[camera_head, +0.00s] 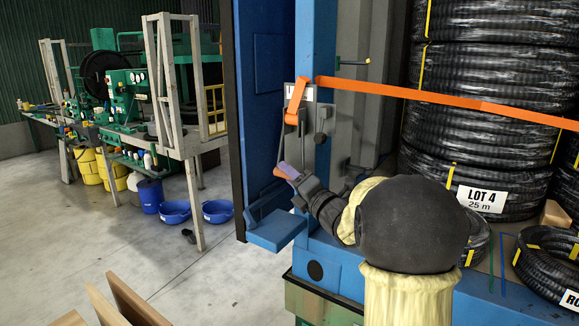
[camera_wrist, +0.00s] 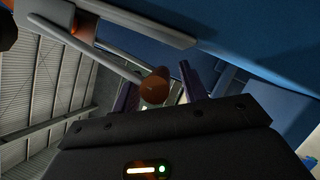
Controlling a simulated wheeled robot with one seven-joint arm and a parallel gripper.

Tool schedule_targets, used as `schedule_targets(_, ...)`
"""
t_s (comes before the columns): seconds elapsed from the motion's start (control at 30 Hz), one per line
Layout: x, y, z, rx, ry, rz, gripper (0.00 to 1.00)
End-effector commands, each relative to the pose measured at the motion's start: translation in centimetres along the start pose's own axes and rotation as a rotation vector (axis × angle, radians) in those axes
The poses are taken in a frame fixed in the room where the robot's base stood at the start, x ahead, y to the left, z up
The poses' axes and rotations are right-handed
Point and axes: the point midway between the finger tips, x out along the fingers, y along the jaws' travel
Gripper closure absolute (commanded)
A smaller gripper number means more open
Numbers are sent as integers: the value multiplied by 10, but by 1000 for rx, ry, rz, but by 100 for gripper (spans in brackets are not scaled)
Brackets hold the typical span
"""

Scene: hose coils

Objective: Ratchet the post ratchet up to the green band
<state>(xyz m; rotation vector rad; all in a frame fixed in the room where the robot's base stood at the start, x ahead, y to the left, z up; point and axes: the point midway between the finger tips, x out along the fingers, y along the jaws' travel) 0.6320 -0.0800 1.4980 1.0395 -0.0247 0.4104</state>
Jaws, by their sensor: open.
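The post ratchet (camera_head: 291,92) is a grey unit on the blue post, with the orange strap (camera_head: 400,92) running from it to the right. Its grey lever (camera_head: 302,143) hangs down toward my gripper (camera_head: 286,171). In the wrist view the grey lever (camera_wrist: 85,45) ends in a round brown-orange grip (camera_wrist: 154,87). The grip lies in the gap between the two purple fingers of my gripper (camera_wrist: 157,82). The fingers are open, and I cannot tell whether either touches it. My arm hides part of the post's lower area. I cannot make out a green band.
Black hose coils (camera_head: 485,120) stand stacked at the right behind the strap. A blue step (camera_head: 276,231) juts out below my gripper. A workbench (camera_head: 125,120) with machines and blue tubs (camera_head: 217,211) stands at the left. The concrete floor between is mostly clear.

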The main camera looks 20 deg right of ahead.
Motion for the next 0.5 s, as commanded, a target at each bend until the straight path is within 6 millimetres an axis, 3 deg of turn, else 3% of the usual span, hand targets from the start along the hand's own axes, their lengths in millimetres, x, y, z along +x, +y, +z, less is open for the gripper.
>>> schedule_targets(0.37, 8, 0, 0, 0, -1, 0, 57)
schedule_targets(0.5, 8, 0, 0, 0, 0, 0, 82)
